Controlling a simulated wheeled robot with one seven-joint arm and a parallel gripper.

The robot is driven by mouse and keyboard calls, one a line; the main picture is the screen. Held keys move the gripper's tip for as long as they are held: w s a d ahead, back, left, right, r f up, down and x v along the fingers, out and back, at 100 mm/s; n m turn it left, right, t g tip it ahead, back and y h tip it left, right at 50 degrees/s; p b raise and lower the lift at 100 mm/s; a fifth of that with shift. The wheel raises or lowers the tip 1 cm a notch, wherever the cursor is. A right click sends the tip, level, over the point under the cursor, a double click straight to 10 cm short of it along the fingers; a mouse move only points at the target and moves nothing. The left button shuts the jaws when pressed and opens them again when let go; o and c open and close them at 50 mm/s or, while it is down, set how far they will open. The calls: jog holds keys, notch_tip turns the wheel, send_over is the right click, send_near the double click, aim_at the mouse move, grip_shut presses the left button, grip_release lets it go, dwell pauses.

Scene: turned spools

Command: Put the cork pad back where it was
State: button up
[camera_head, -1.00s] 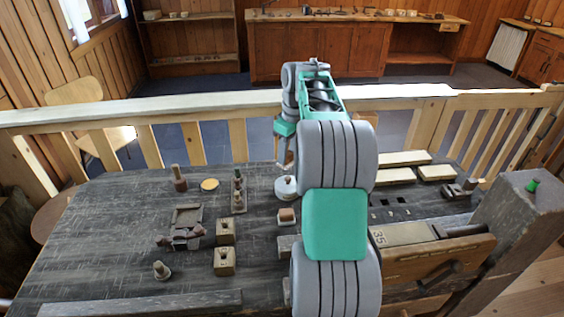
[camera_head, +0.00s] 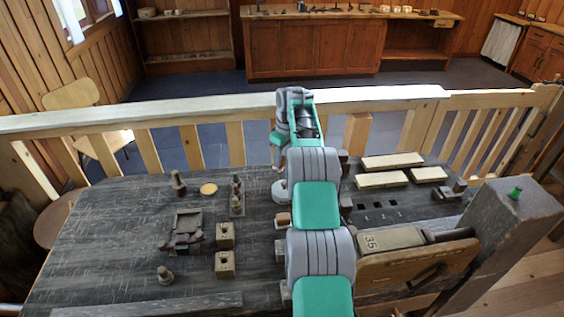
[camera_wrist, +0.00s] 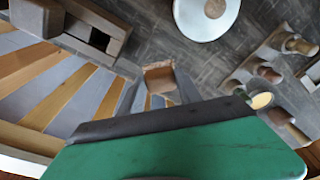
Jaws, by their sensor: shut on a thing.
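My gripper (camera_head: 277,163) hangs over the far part of the dark workbench, partly hidden by my arm. In the wrist view its fingers (camera_wrist: 157,90) are shut on a small brown, cork-coloured piece, which I take as the cork pad (camera_wrist: 158,74). The pad is held above the bench, with the railing showing beyond it. A pale round disc (camera_wrist: 205,14) with a brown centre lies on the bench near the gripper. It also shows in the head view (camera_head: 279,191), partly behind my arm. A flat yellowish disc (camera_head: 208,189) lies farther left.
A rack of turned spools (camera_head: 237,197) stands left of my arm, with two wooden blocks (camera_head: 225,236) nearer. A dark wooden fixture (camera_head: 183,233) lies farther left. Pale boards (camera_head: 392,161) lie at right. A railing (camera_head: 190,146) runs along the far edge.

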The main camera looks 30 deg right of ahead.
aim_at(283, 159)
jog(key=shift+w+f, duration=0.1)
jog(key=shift+f, duration=1.75)
jog(key=o, duration=1.3)
